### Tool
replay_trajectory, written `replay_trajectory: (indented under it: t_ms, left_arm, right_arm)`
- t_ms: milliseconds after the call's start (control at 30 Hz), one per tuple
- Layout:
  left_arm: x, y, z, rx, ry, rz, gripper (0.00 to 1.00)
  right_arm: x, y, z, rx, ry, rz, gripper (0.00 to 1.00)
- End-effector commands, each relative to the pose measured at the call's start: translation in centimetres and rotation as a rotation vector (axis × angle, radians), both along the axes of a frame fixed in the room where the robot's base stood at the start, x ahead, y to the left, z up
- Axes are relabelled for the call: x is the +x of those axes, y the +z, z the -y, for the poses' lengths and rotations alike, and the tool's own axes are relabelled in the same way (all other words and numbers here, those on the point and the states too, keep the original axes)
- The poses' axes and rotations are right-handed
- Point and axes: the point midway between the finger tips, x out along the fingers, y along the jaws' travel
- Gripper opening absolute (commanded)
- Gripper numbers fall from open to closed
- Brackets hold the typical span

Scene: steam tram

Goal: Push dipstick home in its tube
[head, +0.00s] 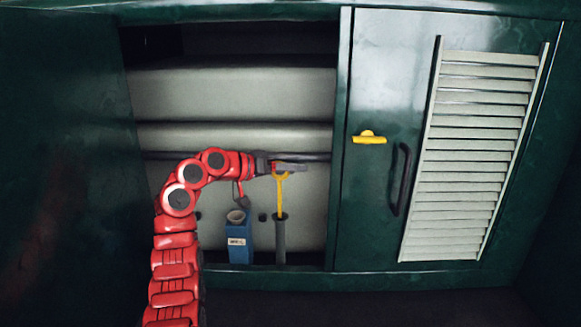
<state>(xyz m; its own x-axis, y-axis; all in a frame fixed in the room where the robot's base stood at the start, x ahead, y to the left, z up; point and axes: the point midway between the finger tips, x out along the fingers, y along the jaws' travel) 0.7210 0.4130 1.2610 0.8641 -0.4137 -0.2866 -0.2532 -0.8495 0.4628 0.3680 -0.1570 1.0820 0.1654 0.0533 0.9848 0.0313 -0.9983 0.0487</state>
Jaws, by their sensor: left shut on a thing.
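The dipstick (280,195) is yellow with a looped top. It stands upright, its lower end inside the mouth of a dark grey tube (280,240), with a length of yellow showing above the rim. My left gripper (287,169) reaches in from the left on its red arm and is shut at the top of the dipstick. The gripper covers part of the handle. My right gripper is not in view.
A blue container (239,240) with a pale label and round opening stands just left of the tube. A dark pipe crosses behind the gripper. To the right is a green door (375,90) with a yellow latch (369,137), black handle (400,180) and louvred panel (475,150).

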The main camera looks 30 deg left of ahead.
Motion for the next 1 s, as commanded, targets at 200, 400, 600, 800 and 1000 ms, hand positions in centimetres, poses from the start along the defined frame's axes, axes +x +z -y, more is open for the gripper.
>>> replay_trajectory:
  t_ms: [200, 400, 600, 800, 1000]
  left_arm:
    - [0.0, -1.5, 0.0, 0.0, 0.0, 0.0, 0.0]
    - [0.0, -2.7, 0.0, 0.001, 0.0, 0.002, 0.0]
    - [0.0, -3.8, 0.0, 0.001, 0.0, 0.002, 0.0]
    - [0.0, -5.0, 0.0, 0.001, 0.0, 0.002, 0.0]
    - [0.0, -6.3, 0.0, 0.001, 0.0, 0.001, 0.0]
  right_arm:
    - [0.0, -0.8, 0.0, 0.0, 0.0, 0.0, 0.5]
    - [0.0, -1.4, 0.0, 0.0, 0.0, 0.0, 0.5]
    - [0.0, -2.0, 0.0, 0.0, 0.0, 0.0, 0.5]
    - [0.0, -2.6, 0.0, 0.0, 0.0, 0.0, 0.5]
    - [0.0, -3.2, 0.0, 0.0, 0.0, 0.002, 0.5]
